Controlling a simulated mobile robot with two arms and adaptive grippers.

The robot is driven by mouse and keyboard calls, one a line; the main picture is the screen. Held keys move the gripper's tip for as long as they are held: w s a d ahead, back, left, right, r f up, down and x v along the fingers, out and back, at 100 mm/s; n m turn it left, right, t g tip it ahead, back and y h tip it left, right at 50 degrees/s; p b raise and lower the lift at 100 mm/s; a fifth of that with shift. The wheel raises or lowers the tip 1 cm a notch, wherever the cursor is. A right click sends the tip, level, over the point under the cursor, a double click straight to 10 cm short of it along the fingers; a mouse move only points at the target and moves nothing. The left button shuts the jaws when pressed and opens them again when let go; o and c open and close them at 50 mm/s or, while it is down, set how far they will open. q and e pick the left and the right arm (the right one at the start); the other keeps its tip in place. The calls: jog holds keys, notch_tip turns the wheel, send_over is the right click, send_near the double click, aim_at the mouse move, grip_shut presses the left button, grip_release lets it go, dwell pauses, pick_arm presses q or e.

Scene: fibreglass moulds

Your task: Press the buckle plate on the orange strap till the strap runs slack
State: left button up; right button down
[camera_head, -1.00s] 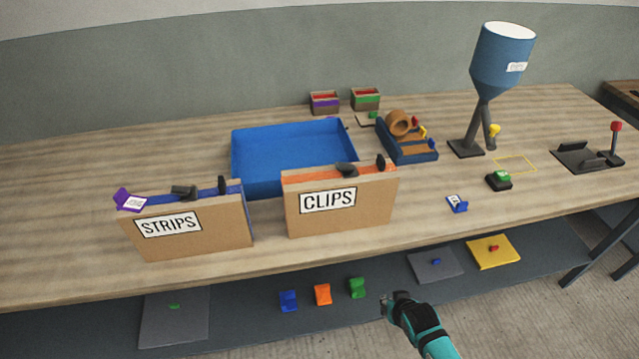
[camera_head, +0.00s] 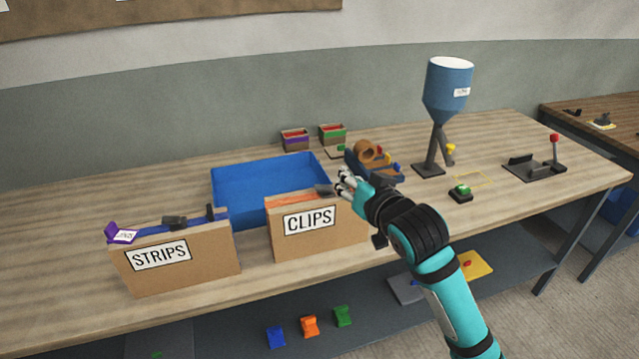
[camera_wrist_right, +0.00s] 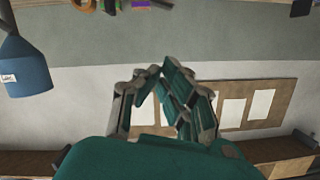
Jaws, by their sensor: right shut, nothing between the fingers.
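The orange strap (camera_head: 290,201) runs along the top of the cardboard box labelled CLIPS (camera_head: 283,244). A dark buckle piece (camera_head: 324,190) shows on the strap, just left of my right gripper (camera_head: 343,183). The right end of the strap and the other dark fitting are hidden behind my gripper and wrist. My right gripper is shut and empty, its fingertips over the right part of the box top. I cannot tell whether it touches the buckle. In the right wrist view the fingers (camera_wrist_right: 160,72) come together with nothing between them; strap and box are not seen there. My left gripper is out of view.
The STRIPS box (camera_head: 185,272) with a blue strap stands at left. A blue tray (camera_head: 265,178) lies behind the boxes. A blue hopper (camera_head: 448,95), a green button (camera_head: 461,191) and a red-knobbed lever (camera_head: 554,140) are to the right.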

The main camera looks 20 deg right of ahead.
jog(key=p, duration=0.2)
send_over(323, 197)
jog(key=d, duration=0.1)
jog(key=shift+s+d+f, duration=0.1)
jog(key=shift+d+f, duration=0.1)
jog(key=shift+f, duration=0.9)
jog(key=shift+w+a+f+p, duration=0.1)
jog(key=shift+a+f+p, duration=0.1)
jog(key=shift+f, duration=0.45)
jog(key=shift+w+a+f+p, duration=0.1)
jog(key=shift+a+f+p, duration=0.1)
jog(key=shift+f, duration=0.4)
jog(key=shift+a+f, duration=0.25)
jog(key=shift+f, duration=0.6)
